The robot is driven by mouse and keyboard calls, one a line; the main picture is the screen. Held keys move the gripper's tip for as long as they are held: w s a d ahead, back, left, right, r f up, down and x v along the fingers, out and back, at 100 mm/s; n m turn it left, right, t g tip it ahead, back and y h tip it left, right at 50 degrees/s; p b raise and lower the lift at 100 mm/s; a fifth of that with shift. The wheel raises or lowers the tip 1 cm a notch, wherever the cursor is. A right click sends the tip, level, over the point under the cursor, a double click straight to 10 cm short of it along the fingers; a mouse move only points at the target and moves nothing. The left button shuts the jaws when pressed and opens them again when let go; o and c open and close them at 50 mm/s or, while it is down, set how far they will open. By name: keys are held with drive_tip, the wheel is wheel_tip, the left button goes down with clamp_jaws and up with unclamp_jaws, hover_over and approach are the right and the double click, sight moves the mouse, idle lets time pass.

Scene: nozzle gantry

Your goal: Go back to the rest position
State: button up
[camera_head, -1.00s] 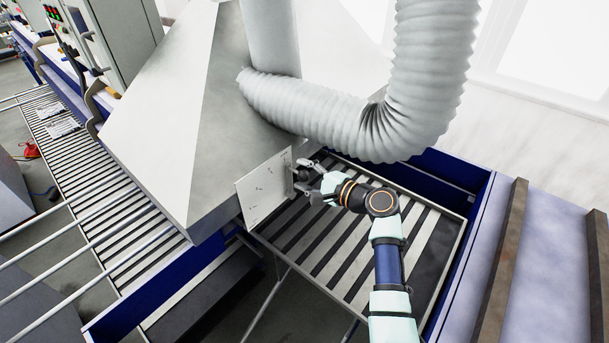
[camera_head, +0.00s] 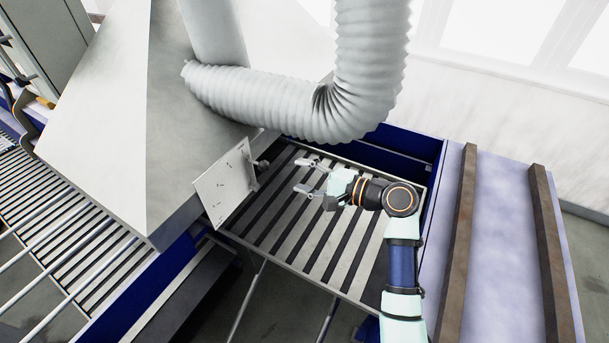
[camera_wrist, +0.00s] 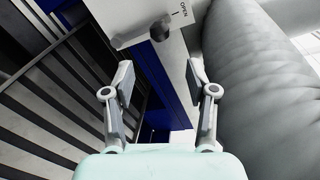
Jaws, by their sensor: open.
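My gripper (camera_head: 308,176) is open and empty over the slatted table, to the right of a white panel (camera_head: 222,187) in the head view. A dark round knob (camera_head: 263,165) stands out from the panel's right side, and a gap separates it from my fingertips. In the wrist view my two fingers (camera_wrist: 158,82) are spread apart with nothing between them. Beyond them are the panel with the word "OPEN" (camera_wrist: 182,12) and the dark knob (camera_wrist: 160,28). No marked rest position shows in either view.
A thick grey corrugated hose (camera_head: 290,105) hangs above and behind my gripper. A large metal hood (camera_head: 110,110) stands at the left. The slatted table (camera_head: 300,245) lies below, with blue walls (camera_head: 400,150) behind it. Brown rails (camera_head: 460,240) run at the right.

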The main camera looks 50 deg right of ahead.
idle(0.4)
drive_tip(key=w+a+f+n+g+p, duration=0.25)
drive_tip(key=a+n, duration=0.45)
drive_tip(key=a, duration=0.9)
drive_tip(key=s+a+n+g+h, duration=0.1)
drive_tip(key=s+a+n, duration=0.1)
drive_tip(key=a+n, duration=0.35)
drive_tip(key=s+a+n+h, duration=0.1)
drive_tip(key=s+a+n, duration=0.1)
drive_tip(key=a, duration=0.6)
drive_tip(key=s+a+r+n+h, duration=0.1)
drive_tip(key=s+a+r+n, duration=0.1)
drive_tip(key=s+a, duration=0.1)
drive_tip(key=s+a+r+n+h+p, duration=0.1)
drive_tip(key=s+a+r+n, duration=0.1)
drive_tip(key=s, duration=0.3)
drive_tip(key=shift+s+a+r+n+t, duration=0.25)
drive_tip(key=shift+s+a+n+t, duration=0.1)
drive_tip(key=shift+s+a, duration=0.1)
